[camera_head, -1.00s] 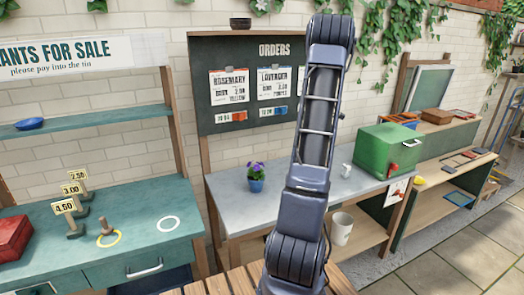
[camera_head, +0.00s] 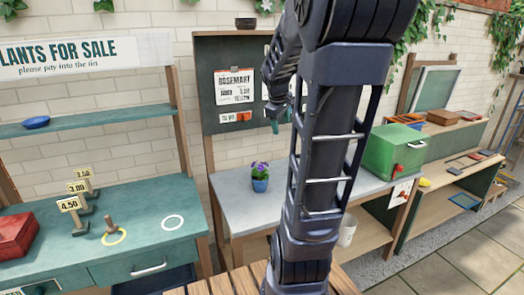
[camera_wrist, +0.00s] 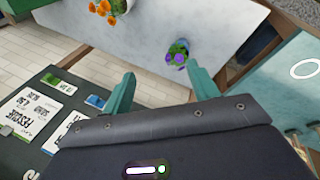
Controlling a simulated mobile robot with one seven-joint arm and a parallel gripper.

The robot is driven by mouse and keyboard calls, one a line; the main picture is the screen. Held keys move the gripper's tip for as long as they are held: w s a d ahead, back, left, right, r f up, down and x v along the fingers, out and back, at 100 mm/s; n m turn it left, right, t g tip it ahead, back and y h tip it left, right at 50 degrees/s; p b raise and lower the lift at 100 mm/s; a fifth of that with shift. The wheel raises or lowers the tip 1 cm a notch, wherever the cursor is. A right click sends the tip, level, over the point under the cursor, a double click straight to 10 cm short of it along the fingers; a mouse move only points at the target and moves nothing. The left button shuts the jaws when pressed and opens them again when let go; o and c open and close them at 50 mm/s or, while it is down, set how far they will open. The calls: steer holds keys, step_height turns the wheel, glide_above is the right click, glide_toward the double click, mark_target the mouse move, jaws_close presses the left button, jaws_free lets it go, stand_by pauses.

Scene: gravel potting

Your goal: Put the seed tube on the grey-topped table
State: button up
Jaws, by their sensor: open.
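The grey-topped table (camera_head: 232,208) stands in the middle, below the orders board, partly hidden by my arm. Its pale top also fills the upper part of the wrist view (camera_wrist: 150,32). I cannot make out a seed tube in either current view. My gripper (camera_head: 279,122) is in front of the orders board, above the table. In the wrist view, its two teal fingers (camera_wrist: 161,88) are spread apart with nothing between them.
A purple-flowered blue pot (camera_head: 259,178) stands on the grey top. Orange flowers (camera_wrist: 107,10) show there in the wrist view. A green box (camera_head: 395,150) is at the right end. The orders board (camera_head: 222,70) rises behind. A teal sales counter (camera_head: 130,200) is left.

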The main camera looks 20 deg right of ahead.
steer(key=s+a+m+t+y, duration=0.1)
steer(key=s+a+m+y, duration=0.2)
steer(key=s+a, duration=1.2)
steer(key=s+m, duration=0.2)
steer(key=shift+f+m, duration=0.4)
steer(key=shift+s+d, duration=0.1)
